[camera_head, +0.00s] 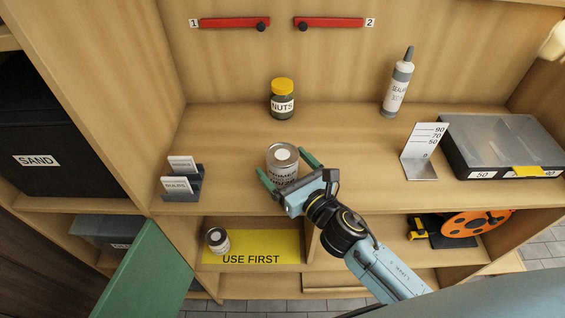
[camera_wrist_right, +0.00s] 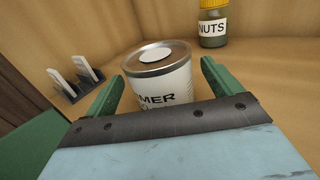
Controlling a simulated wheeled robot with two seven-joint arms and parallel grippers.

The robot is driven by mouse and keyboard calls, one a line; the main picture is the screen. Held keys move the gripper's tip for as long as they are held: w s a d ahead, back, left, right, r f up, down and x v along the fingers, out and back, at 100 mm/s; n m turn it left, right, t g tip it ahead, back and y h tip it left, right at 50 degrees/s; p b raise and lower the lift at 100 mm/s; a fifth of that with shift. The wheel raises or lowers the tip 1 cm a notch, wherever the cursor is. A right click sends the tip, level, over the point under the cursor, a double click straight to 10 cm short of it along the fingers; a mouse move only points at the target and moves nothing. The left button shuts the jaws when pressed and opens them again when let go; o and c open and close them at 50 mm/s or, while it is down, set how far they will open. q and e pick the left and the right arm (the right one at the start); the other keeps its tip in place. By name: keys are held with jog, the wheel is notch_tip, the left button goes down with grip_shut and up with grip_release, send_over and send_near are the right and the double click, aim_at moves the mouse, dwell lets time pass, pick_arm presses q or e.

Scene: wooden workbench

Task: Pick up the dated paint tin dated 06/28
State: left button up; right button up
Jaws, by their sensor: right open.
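A paint tin (camera_head: 283,162) with a silver lid and a white label stands upright on the workbench. Its label reads partly "...MER"; no date is legible. It also shows in the right wrist view (camera_wrist_right: 160,80). My right gripper (camera_head: 287,172) is open, with its green fingers on either side of this tin; I cannot tell whether they touch it. A second small tin (camera_head: 217,241) stands on the yellow "USE FIRST" mat (camera_head: 275,246) on the lower shelf, and its date is too small to read. My left gripper is not in view.
A "NUTS" jar (camera_head: 282,104) stands behind the tin and a sealant tube (camera_head: 397,90) at the back right. A card holder (camera_head: 182,182) is at left. A height gauge (camera_head: 424,150) and a clear-lidded case (camera_head: 500,145) are at right. An orange reel (camera_head: 474,223) lies below.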

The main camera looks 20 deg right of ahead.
jog(key=x, duration=0.3)
jog(key=shift+w, duration=0.15)
jog(key=shift+c, duration=0.2)
jog(key=shift+r, duration=0.1)
jog(key=c, duration=1.3)
